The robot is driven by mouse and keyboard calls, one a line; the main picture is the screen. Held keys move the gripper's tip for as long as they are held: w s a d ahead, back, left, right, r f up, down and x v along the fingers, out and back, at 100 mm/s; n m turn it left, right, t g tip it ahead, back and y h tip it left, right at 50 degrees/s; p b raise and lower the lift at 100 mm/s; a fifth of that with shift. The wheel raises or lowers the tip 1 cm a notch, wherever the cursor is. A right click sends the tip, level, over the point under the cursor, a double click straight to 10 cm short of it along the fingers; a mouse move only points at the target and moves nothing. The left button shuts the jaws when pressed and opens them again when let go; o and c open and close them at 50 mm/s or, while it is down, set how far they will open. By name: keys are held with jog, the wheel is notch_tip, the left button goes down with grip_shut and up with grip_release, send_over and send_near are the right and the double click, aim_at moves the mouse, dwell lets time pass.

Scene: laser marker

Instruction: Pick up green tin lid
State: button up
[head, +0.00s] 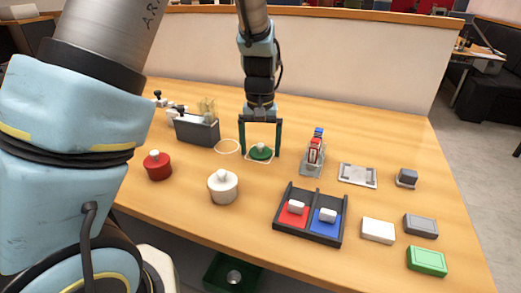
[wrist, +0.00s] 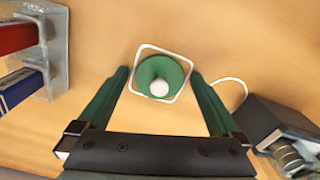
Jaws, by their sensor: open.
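The green tin lid (head: 260,153) is a round disc with a pale knob on top. It lies on the table inside a white square outline, and it also shows near the top middle of the wrist view (wrist: 172,70). My gripper (head: 261,154) points down over the lid with its two green fingers wide apart, one on each side. In the wrist view the fingertips (wrist: 159,73) flank the lid with a gap on both sides. The gripper is open and holds nothing.
A dark grey box (head: 197,130) stands left of the lid, beside an empty white circle outline (head: 227,146). A red tin (head: 158,166) and a white tin (head: 223,187) stand nearer. A stand with red and blue items (head: 313,155) is to the right. A divided black tray (head: 311,226) lies in front.

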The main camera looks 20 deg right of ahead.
jog(key=shift+c, duration=0.4)
jog(key=c, duration=1.1)
jog(key=shift+r, duration=0.1)
